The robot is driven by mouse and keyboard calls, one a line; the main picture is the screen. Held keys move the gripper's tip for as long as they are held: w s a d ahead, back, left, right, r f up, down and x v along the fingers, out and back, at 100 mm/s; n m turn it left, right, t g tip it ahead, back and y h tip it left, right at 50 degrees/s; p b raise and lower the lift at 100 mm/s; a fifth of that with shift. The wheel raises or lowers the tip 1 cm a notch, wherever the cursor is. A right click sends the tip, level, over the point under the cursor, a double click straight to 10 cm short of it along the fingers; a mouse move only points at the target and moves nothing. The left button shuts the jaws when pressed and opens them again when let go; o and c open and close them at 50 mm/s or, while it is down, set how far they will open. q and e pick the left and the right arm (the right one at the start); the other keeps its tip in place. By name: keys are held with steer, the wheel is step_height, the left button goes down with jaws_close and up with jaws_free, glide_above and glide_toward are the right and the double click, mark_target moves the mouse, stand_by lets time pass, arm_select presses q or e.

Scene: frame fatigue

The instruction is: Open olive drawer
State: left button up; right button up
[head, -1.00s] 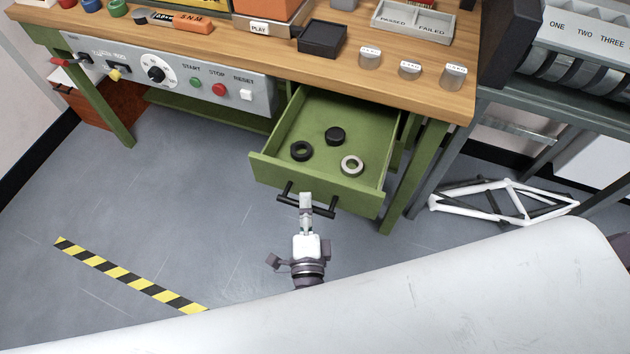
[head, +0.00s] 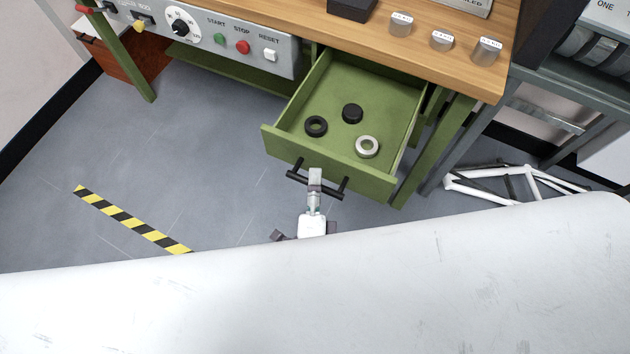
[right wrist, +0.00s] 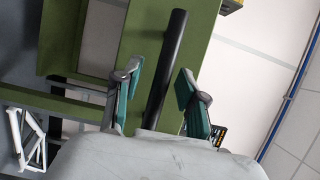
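The olive drawer (head: 380,178) stands pulled out from under the wooden-topped bench, its inside showing. It holds a black ring (head: 316,126), a black round piece (head: 352,113) and a light grey ring (head: 367,147). Its black bar handle (head: 300,178) is on the front panel and also shows in the right wrist view (right wrist: 168,65). My right gripper (head: 315,174) is at the handle's middle. In the right wrist view its two teal-padded fingers (right wrist: 157,95) stand apart on either side of the bar, with gaps visible. My left gripper is not in view.
The bench top (head: 450,60) overhangs the drawer, and a green leg (head: 435,150) stands right of it. A control panel (head: 200,35) is to the left. A white bicycle frame (head: 500,185) lies at right. The floor at left is clear around the striped tape (head: 130,220).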

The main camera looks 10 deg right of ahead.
steer(key=shift+s, duration=0.1)
steer(key=v, duration=0.7)
steer(key=shift+s, duration=0.35)
steer(key=shift+a+f, duration=0.1)
